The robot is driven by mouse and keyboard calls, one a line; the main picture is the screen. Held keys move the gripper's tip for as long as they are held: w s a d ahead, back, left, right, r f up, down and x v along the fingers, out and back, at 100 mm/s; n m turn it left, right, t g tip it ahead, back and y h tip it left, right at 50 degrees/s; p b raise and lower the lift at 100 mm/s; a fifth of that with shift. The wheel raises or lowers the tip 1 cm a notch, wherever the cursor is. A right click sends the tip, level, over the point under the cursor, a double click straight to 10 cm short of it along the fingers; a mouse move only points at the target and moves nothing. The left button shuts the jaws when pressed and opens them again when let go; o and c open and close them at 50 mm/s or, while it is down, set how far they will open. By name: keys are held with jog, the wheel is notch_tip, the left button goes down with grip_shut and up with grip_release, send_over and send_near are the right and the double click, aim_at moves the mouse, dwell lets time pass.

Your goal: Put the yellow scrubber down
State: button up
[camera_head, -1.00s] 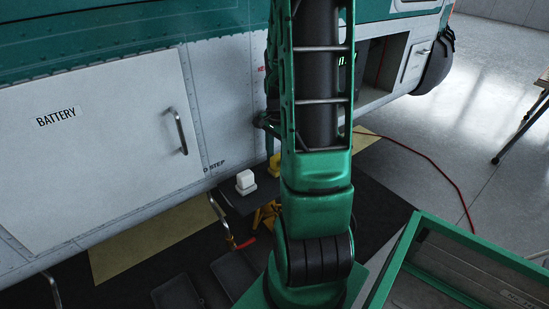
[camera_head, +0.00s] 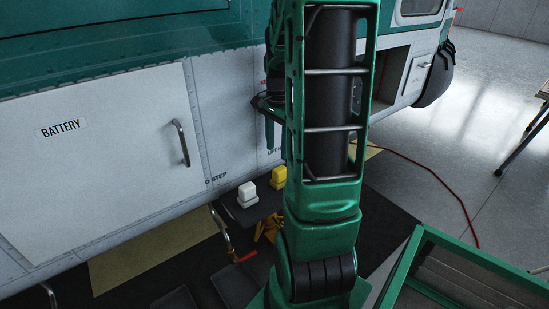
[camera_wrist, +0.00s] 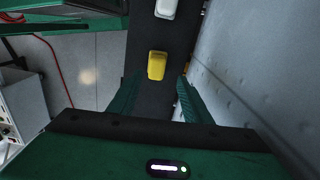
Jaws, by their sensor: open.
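The yellow scrubber (camera_head: 279,176) stands upright on a narrow dark step (camera_head: 236,211) beside the helicopter's side, right of a white scrubber-like block (camera_head: 247,193). In the wrist view the yellow scrubber (camera_wrist: 156,65) rests on the dark surface, beyond my fingers and clear of them. My gripper (camera_wrist: 156,92) is open and empty, its two green fingers spread apart. In the head view my gripper (camera_head: 269,128) hangs above the yellow scrubber, close to the helicopter's side and partly hidden by my arm. The white block (camera_wrist: 166,8) also shows at the wrist view's top edge.
The helicopter's side with a BATTERY panel (camera_head: 100,150) and its handle stands close to my gripper. A yellow stand-like object (camera_head: 266,229) lies below the step. A green-framed cart (camera_head: 402,262) stands at right. A red hose (camera_head: 440,185) crosses the floor.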

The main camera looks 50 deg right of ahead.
jog(key=s+a+r+n, duration=0.2)
jog(key=s+a+n, duration=0.4)
jog(key=s+a, duration=0.1)
jog(key=s+a+r+n, duration=0.3)
jog(key=s+a+n, duration=0.4)
jog(key=a, duration=0.2)
jog(key=shift+s+a+n, duration=0.2)
jog(key=shift+a+n, duration=0.1)
jog(key=shift+w+f, duration=0.25)
jog(key=shift+w, duration=0.35)
jog(key=shift+o, duration=0.3)
